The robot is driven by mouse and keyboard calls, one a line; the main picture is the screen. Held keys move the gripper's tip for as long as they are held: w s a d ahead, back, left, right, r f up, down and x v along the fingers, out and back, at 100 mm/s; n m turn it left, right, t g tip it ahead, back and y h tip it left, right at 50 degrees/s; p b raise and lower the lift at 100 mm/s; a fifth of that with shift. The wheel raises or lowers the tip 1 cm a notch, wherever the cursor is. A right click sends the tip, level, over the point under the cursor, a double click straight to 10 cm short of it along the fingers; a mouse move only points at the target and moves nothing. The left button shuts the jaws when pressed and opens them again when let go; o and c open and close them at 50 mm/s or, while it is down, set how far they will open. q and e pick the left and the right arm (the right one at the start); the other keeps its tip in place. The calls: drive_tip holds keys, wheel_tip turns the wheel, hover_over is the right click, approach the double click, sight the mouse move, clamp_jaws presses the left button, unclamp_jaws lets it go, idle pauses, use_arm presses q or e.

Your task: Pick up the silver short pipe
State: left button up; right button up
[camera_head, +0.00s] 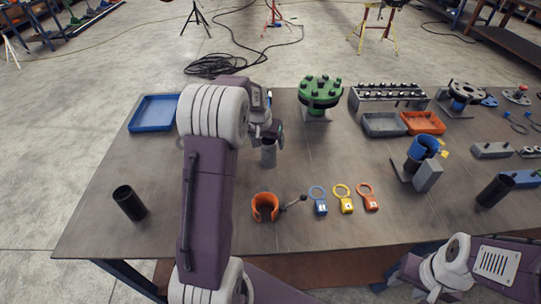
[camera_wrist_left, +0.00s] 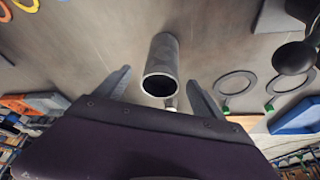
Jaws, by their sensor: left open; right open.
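The silver short pipe (camera_head: 268,154) stands upright on the table, just below my left gripper (camera_head: 270,130) in the head view. In the left wrist view the pipe (camera_wrist_left: 163,55) shows its round open end toward the camera. There my left gripper (camera_wrist_left: 159,76) is open, with one finger on each side of the pipe's near end. I see no clear contact between the fingers and the pipe. My right arm shows at the bottom right of the head view, but its fingers are not visible.
Nearby stand an orange split ring (camera_head: 265,207), a black pipe (camera_head: 130,203) and a green flange (camera_head: 320,92). Blue, yellow and orange tags (camera_head: 344,199) lie to the right. A blue tray (camera_head: 154,113) is at the back left.

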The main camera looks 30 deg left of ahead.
use_arm(q)
drive_tip(key=shift+w+f, duration=0.25)
drive_tip(key=shift+f, duration=0.25)
drive_tip(key=shift+w+a+f, duration=0.2)
drive_tip(key=shift+f, duration=0.25)
drive_tip(key=x, duration=0.4)
drive_tip(key=shift+w+f, duration=0.25)
drive_tip(key=shift+f, duration=0.05)
drive_tip(key=shift+s+r, duration=0.1)
drive_tip(key=c, duration=0.4)
clamp_jaws()
